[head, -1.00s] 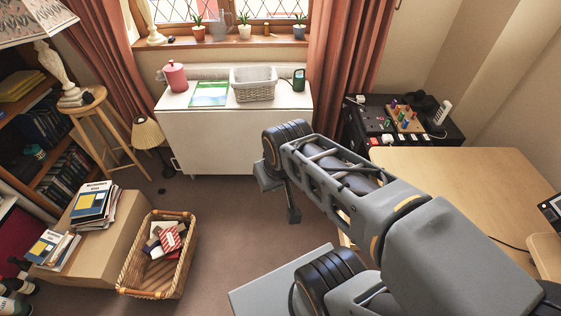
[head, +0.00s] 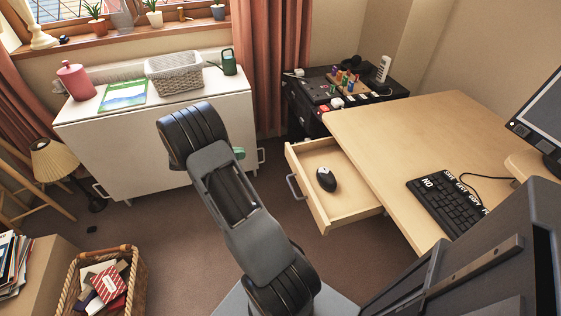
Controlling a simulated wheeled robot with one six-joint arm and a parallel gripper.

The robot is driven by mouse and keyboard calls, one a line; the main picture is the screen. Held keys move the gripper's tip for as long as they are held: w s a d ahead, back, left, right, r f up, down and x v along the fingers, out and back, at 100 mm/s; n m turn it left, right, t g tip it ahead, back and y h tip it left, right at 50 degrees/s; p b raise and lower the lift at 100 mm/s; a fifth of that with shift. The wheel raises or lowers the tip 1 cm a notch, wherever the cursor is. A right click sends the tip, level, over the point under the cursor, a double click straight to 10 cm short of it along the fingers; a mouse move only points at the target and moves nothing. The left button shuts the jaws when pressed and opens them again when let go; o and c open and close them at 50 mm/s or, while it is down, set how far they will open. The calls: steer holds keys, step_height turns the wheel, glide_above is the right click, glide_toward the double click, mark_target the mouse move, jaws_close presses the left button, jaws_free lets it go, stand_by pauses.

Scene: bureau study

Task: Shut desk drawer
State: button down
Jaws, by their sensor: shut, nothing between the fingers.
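The desk drawer (head: 352,214) is pulled out from the left side of the pale wooden desk (head: 415,130). Its front panel has a grey handle (head: 292,187) facing left, toward the white cabinet.
A black keyboard (head: 449,205) and a monitor (head: 537,125) are on the desk. A dark cabinet (head: 310,113) stands behind it. The white cabinet (head: 160,150) is at the back left, a wicker basket (head: 137,290) at lower left. Carpet (head: 292,225) is clear beside the drawer.

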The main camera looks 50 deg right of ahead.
step_height(320, 180, down, 4)
steer(key=d+n+h+b, duration=0.1)
steer(key=d, duration=0.1)
steer(key=h+b, duration=0.1)
steer(key=b, duration=0.1)
glide_toward(287, 148)
steer(key=shift+g, duration=0.4)
steer(key=x, duration=0.7)
steer(key=shift+s+d, duration=0.15)
steer(key=shift+d, duration=0.1)
